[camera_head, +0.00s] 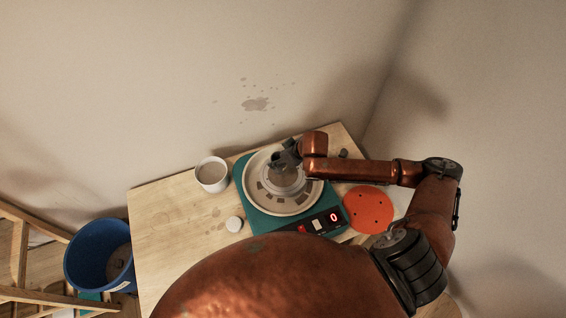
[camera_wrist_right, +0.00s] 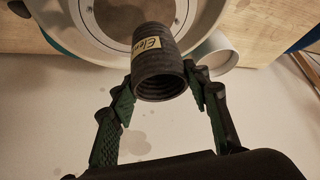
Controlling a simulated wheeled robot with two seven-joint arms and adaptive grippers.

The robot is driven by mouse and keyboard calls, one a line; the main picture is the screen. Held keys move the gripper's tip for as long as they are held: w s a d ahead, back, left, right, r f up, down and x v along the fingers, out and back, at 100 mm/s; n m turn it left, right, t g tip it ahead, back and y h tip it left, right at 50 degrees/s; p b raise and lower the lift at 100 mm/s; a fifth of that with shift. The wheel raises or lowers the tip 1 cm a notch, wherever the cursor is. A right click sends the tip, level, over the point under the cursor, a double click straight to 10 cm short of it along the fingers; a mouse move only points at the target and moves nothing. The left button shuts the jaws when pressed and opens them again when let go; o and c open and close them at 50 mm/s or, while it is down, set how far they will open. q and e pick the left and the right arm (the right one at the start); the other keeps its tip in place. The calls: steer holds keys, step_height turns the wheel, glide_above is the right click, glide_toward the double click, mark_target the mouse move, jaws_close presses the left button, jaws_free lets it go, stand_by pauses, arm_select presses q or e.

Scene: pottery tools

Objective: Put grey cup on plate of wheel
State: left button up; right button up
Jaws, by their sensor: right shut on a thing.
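The grey cup (camera_wrist_right: 160,80) is dark, ribbed and carries a paper label with handwriting. In the right wrist view it sits between the fingers of my right gripper (camera_wrist_right: 160,92), which is shut on it. In the head view my right gripper (camera_head: 284,158) is over the plate (camera_head: 292,207) of the teal pottery wheel (camera_head: 254,219). The gripper largely hides the cup there. The plate also shows behind the cup in the wrist view (camera_wrist_right: 92,18). I cannot tell whether the cup touches the plate. My left gripper is not in view.
A white cup (camera_head: 211,185) stands left of the wheel on the wooden table (camera_head: 165,225). A small white round piece (camera_head: 234,224) lies nearby. An orange disc (camera_head: 368,209) lies right of the wheel. A blue bucket (camera_head: 85,262) stands left of the table. A wall is behind.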

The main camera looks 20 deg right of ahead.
steer(key=shift+w+d+f, duration=0.25)
steer(key=shift+d+f, duration=0.4)
steer(key=shift+f, duration=0.15)
steer(key=shift+d+f, duration=0.2)
steer(key=shift+f, duration=1.55)
steer(key=o, duration=1.3)
steer(key=shift+f, duration=0.15)
steer(key=shift+r, duration=0.2)
steer(key=v, duration=1.2)
steer(key=shift+f, duration=0.1)
